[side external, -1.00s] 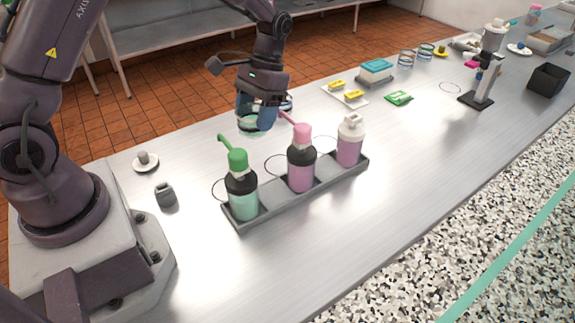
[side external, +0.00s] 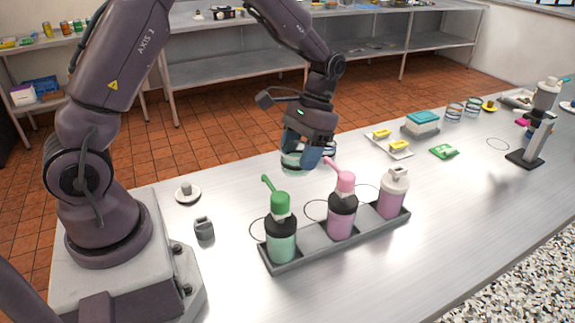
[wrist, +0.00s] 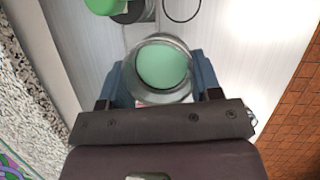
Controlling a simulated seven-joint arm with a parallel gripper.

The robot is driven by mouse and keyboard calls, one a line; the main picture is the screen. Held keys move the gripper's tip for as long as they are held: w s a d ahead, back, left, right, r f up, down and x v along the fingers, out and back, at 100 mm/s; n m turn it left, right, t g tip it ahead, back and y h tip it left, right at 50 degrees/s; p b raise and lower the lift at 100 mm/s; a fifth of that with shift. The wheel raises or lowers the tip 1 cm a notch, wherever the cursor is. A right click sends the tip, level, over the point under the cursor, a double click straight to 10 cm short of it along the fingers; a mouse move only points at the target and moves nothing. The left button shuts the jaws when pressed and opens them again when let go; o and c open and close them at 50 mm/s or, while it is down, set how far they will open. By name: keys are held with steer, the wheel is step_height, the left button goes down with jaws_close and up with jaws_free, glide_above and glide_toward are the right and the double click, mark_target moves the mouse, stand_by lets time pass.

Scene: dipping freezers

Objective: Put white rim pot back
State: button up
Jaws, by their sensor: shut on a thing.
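My gripper (side external: 308,158) is shut on a clear pot (side external: 292,157) with green contents, which shows between its blue fingers. In the wrist view the pot (wrist: 163,66) has a pale greyish rim around a round green surface, between my fingers (wrist: 163,80). I cannot tell for sure whether the rim is white or whether the pot touches the table.
A grey rack (side external: 313,248) in front holds a green-capped bottle (side external: 281,228), a pink-capped bottle (side external: 342,208) and a white-capped bottle (side external: 392,195). Thin dark rings (side external: 316,211) lie beside it. Butter-yellow blocks (side external: 381,134) and a blue-lidded box (side external: 422,122) stand farther right.

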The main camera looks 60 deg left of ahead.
steer(key=s+a+f+n, duration=0.1)
steer(key=s+a+f, duration=0.15)
steer(key=a, duration=0.35)
steer(key=s+a+f+n+h, duration=0.1)
steer(key=s+a+f, duration=0.1)
steer(key=a+f, duration=0.3)
steer(key=s+a+f+n, duration=0.1)
steer(key=s+a+f, duration=0.1)
steer(key=a, duration=0.5)
steer(key=shift+w+a+f, duration=0.1)
steer(key=shift+f, duration=1.4)
steer(key=shift+w+a+f, duration=0.1)
steer(key=shift+f, duration=1.35)
steer(key=shift+f, duration=0.45)
steer(key=o, duration=1.1)
steer(key=shift+r, duration=0.1)
steer(key=shift+r, duration=1.4)
